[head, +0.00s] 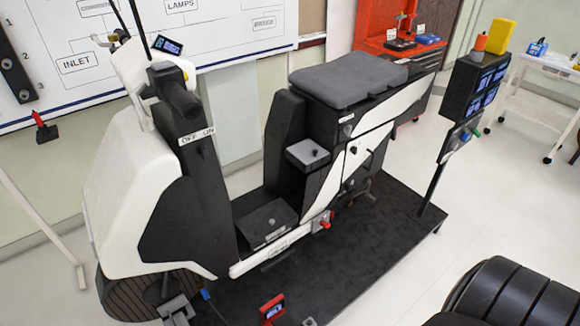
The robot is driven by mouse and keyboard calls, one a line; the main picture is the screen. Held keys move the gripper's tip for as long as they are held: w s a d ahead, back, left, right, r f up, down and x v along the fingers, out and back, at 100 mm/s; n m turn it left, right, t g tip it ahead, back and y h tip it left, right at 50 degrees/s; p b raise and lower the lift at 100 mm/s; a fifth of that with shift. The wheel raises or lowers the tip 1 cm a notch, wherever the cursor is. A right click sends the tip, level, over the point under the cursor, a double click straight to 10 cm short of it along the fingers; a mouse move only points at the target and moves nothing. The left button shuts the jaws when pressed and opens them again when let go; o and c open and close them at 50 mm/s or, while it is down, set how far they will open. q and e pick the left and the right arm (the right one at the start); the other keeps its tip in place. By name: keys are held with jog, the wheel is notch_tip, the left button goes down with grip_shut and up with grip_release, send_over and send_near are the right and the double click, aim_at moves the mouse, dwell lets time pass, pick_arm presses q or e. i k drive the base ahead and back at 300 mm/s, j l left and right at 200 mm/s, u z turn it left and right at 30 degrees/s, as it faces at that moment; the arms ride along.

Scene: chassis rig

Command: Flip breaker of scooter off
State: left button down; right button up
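The scooter (120,180) stands side-on, with white body panels and a dark grey seat (345,78). An "OFF ON" label (197,136) is on its dark front column, below the handlebar. A grey box with a small black knob (307,153) sits in front of the seat. A dark box (266,223) lies on the footboard. A small red part (323,223) shows low on the scooter's side. I cannot tell which of these parts is the breaker, or its position. Neither of my grippers can be made out.
The scooter stands on a black platform (375,255). A post with a dark panel of small screens (473,85) rises at the platform's right. A red device (272,308) is at the bottom edge. A black ribbed object (515,295) fills the lower right corner.

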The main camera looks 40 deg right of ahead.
aim_at(324, 224)
jog(key=z, duration=1.45)
